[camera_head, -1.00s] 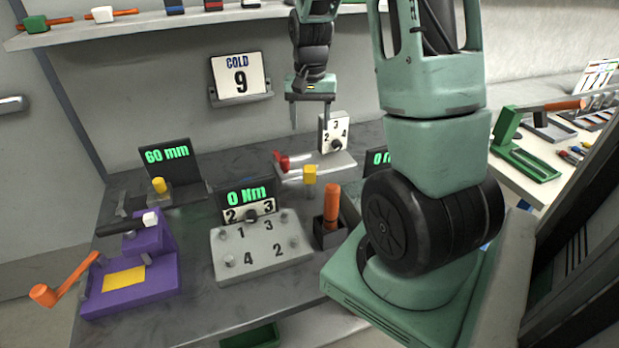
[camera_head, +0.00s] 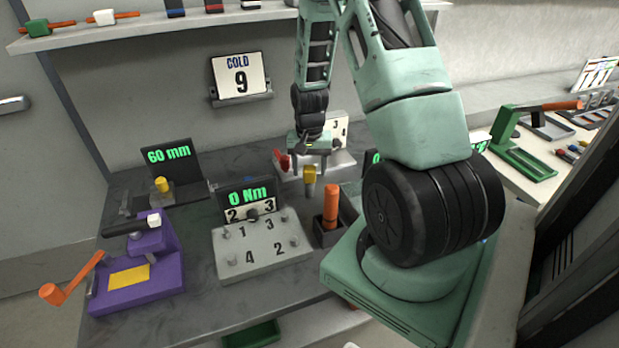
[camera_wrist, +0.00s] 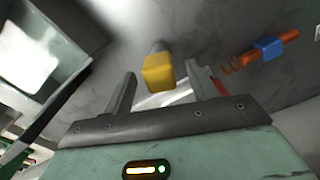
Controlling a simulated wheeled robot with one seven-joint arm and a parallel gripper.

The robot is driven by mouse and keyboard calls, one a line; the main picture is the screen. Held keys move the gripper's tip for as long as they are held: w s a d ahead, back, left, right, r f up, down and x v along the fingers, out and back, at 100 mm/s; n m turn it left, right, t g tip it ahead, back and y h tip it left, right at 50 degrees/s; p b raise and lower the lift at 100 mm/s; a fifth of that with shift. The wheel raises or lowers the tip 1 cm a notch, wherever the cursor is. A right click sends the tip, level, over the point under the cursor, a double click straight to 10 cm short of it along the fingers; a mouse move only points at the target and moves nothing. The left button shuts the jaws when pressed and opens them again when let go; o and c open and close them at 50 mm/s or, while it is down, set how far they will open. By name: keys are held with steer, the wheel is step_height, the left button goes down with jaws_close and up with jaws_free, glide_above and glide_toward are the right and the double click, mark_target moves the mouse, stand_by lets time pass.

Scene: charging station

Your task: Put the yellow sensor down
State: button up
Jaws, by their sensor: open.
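A yellow sensor (camera_head: 309,174) with a grey lower part stands near the grey-and-red fixture in the middle of the bench. My gripper (camera_head: 310,168) is at it, pointing down, with its jaws apart. In the wrist view the yellow block (camera_wrist: 158,73) shows between my two open fingers (camera_wrist: 163,82), with a visible gap on each side. A grey cylinder shows at its far end. A second yellow piece (camera_head: 161,185) sits on a grey mount by the 60 mm display at the left.
The grey fixture with a red knob (camera_head: 283,160) and a numbered dial plate (camera_head: 338,130) stands close behind my gripper. An orange-handled tool (camera_head: 331,204) stands in a dark holder in front. A numbered grey block (camera_head: 262,246) and a purple press (camera_head: 137,278) are to the left.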

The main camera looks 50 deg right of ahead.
steer(key=shift+f, duration=0.9)
steer(key=c, duration=1.1)
steer(key=shift+c, duration=0.2)
